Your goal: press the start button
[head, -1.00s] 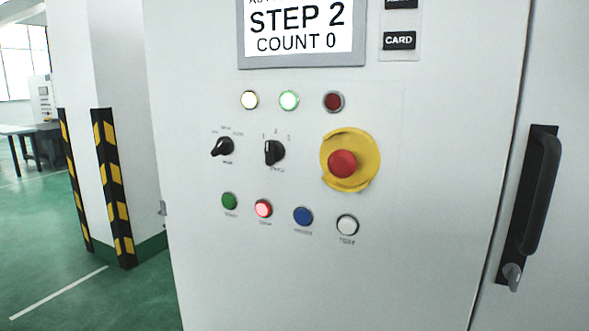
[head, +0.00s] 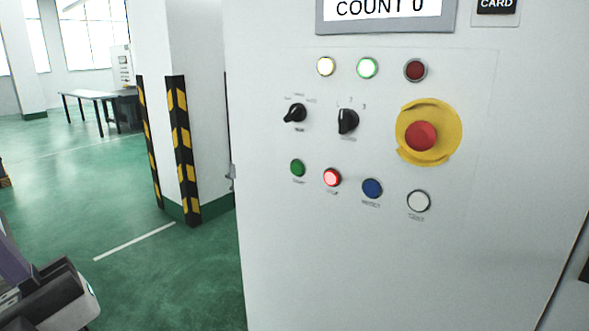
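The control panel (head: 400,270) is the light grey front of a cabinet. In its lower button row, a green button (head: 298,168) is at the far left, unlit; its label is too small to read surely, but it looks like the start button. To its right are a lit red button (head: 332,177), a blue button (head: 372,188) and a white button (head: 419,201). At the lower left edge a dark grey and purple part shows, which may be my arm; no gripper fingers can be made out, and nothing touches the panel.
A red emergency stop (head: 421,136) on a yellow plate is at the right. Two black selector knobs (head: 347,121) sit above the buttons. A pillar with striped guards (head: 183,150) stands left of the cabinet. Green floor (head: 130,215) is open at the left.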

